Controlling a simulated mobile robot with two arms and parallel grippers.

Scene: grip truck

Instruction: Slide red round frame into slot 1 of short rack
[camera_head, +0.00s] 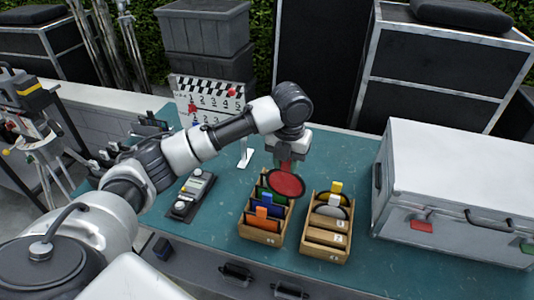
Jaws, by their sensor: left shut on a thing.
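My left gripper (289,155) is shut on the red round frame (287,184) and holds it upright in the air. The frame hangs above the back right of the left wooden rack, near the gap between the two racks. The left wooden rack (259,237) holds several coloured frames, green, blue and orange. The right wooden rack (325,255) looks shorter in front and holds a yellow-tabbed and a white-tabbed round frame in its back slots. Its front slots look empty. Number labels on the racks are too small to read surely. My right gripper is not in view.
A large silver case (450,180) stands on the right of the teal table (400,265). A grey device (193,190) lies left of the racks. A clapperboard-style sign (208,100) stands behind my left arm. Table space in front of the racks is narrow.

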